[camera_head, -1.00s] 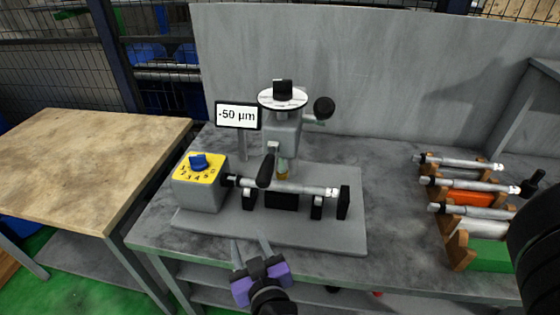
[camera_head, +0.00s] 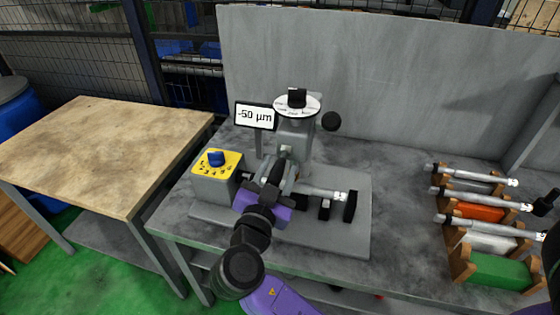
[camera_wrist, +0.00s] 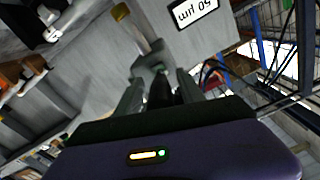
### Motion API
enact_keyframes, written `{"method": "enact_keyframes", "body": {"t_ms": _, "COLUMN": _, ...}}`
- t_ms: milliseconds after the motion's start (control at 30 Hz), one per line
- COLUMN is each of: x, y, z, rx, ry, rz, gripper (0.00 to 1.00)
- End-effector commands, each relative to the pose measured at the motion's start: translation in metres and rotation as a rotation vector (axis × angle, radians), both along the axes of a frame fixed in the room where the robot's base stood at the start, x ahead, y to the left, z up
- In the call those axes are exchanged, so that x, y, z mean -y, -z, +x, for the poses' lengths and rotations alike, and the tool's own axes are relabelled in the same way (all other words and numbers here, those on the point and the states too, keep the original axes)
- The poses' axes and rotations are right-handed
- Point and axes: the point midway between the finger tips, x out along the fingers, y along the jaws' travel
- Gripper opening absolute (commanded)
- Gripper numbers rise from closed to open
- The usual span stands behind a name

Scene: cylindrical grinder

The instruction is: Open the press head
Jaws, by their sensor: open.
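The grey press head (camera_head: 291,132) stands upright on the machine base (camera_head: 335,237), with a round white dial (camera_head: 298,105) on top. The gripper hides part of the metal shaft (camera_head: 322,193) lying across the base.
A yellow-topped control box (camera_head: 212,184) with a blue knob stands close on the left. A display (camera_head: 255,116) reads -50 µm. Wooden racks (camera_head: 458,246) with several shafts stand at the right. The grey bench between is clear.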

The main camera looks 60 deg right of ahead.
Motion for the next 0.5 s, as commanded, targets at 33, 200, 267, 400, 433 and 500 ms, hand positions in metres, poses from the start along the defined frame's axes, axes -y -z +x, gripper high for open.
{"method": "enact_keyframes", "body": {"t_ms": 33, "x": 0.0057, "y": -0.0017, "z": 0.0015, "rx": -0.001, "ry": 0.003, "rz": 0.001, "gripper": 0.46}}
{"method": "enact_keyframes", "body": {"t_ms": 200, "x": 0.0145, "y": -0.0001, "z": 0.0052, "rx": -0.001, "ry": -0.001, "rz": 0.002, "gripper": 0.46}}
{"method": "enact_keyframes", "body": {"t_ms": 267, "x": 0.0154, "y": 0.0003, "z": 0.0057, "rx": -0.001, "ry": -0.001, "rz": 0.002, "gripper": 0.46}}
{"method": "enact_keyframes", "body": {"t_ms": 400, "x": 0.0155, "y": 0.0006, "z": 0.0057, "rx": -0.001, "ry": -0.002, "rz": 0.001, "gripper": 0.46}}
{"method": "enact_keyframes", "body": {"t_ms": 433, "x": 0.0155, "y": 0.0006, "z": 0.0057, "rx": -0.001, "ry": -0.002, "rz": 0.001, "gripper": 0.46}}
{"method": "enact_keyframes", "body": {"t_ms": 500, "x": 0.0154, "y": 0.0005, "z": 0.0056, "rx": 0.000, "ry": -0.001, "rz": 0.001, "gripper": 0.38}}
